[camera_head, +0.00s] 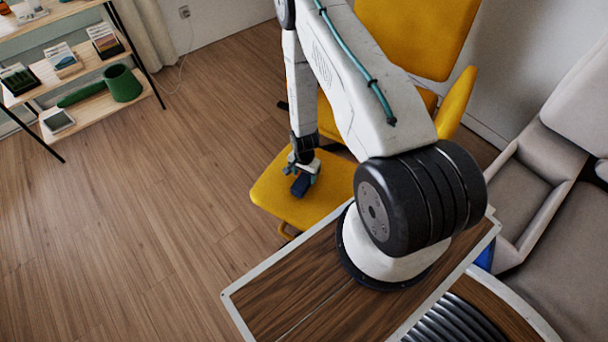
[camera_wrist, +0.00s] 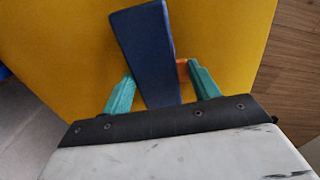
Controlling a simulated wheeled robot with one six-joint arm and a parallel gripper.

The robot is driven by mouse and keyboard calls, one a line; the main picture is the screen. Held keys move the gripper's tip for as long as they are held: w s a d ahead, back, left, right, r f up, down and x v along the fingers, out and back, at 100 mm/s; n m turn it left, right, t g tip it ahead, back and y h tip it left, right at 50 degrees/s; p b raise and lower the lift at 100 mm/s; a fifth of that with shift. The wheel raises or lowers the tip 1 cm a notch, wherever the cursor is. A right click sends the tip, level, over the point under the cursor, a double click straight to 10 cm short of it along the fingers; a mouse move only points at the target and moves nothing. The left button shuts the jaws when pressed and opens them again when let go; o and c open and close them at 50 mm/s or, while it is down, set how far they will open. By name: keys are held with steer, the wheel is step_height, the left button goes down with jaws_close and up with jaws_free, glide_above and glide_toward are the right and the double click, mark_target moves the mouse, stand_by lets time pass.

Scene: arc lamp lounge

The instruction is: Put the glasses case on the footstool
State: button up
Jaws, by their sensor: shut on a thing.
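The glasses case (camera_wrist: 148,50) is a dark blue, tapered block in the wrist view. My gripper (camera_wrist: 163,85) has teal fingers on either side of it and is shut on it. In the head view the dark blue case (camera_head: 301,185) shows below my gripper (camera_head: 302,172), over the yellow footstool (camera_head: 270,195). The footstool's yellow top (camera_wrist: 235,40) fills most of the wrist view behind the case. I cannot tell whether the case touches the footstool. An orange bit shows beside the right finger.
A yellow chair (camera_head: 415,35) stands right behind the footstool. A grey sofa (camera_head: 530,190) is at the right. A wooden shelf (camera_head: 85,65) with a green pot (camera_head: 122,83) stands at the far left. Open wooden floor (camera_head: 130,210) lies left of the footstool.

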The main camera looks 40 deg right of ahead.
steer(key=shift+f, duration=0.1)
steer(key=o, duration=1)
